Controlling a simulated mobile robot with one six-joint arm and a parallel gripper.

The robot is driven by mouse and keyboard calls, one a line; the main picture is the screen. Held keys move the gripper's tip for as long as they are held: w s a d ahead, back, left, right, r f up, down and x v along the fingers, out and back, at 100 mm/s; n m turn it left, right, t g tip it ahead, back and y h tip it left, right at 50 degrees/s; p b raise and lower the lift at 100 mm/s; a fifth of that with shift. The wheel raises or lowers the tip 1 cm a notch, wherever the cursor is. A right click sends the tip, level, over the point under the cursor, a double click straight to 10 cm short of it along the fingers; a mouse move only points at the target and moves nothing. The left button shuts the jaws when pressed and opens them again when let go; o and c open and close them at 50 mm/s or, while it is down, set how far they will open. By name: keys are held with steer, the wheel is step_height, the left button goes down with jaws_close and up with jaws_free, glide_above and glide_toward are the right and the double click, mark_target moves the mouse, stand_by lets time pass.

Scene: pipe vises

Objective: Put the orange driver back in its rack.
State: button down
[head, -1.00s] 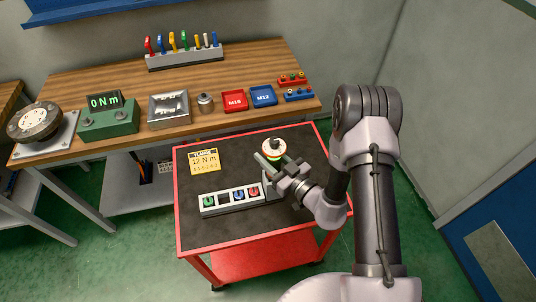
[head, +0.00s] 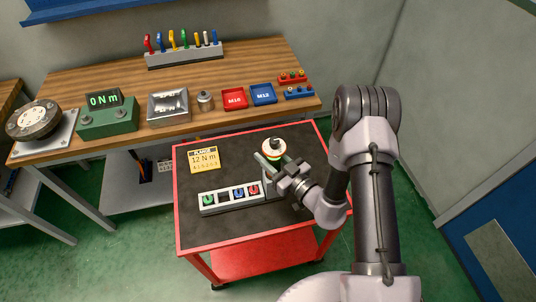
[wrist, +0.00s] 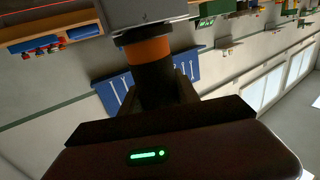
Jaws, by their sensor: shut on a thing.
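My gripper (head: 273,160) is shut on the orange driver (head: 273,149), above the right part of the cart top. The rack (head: 207,212) is a light grey strip on the cart, to the left of my gripper. It holds green, blue and red pieces, with an empty dark square slot between green and blue.
The red cart (head: 179,215) has a dark top with a yellow 12 Nm card (head: 204,158). Behind it, the wooden bench (head: 130,77) bears a green 0 Nm meter (head: 107,116), red and blue trays and a row of tools. The cart's front left is clear.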

stand_by(0.5)
steer(key=c, duration=0.8)
jaws_free()
steer(key=p+v, duration=0.1)
steer(key=v, duration=1.6)
steer(key=shift+s+d+p, duration=0.1)
steer(key=shift+s+p, duration=0.1)
steer(key=shift+p, duration=0.15)
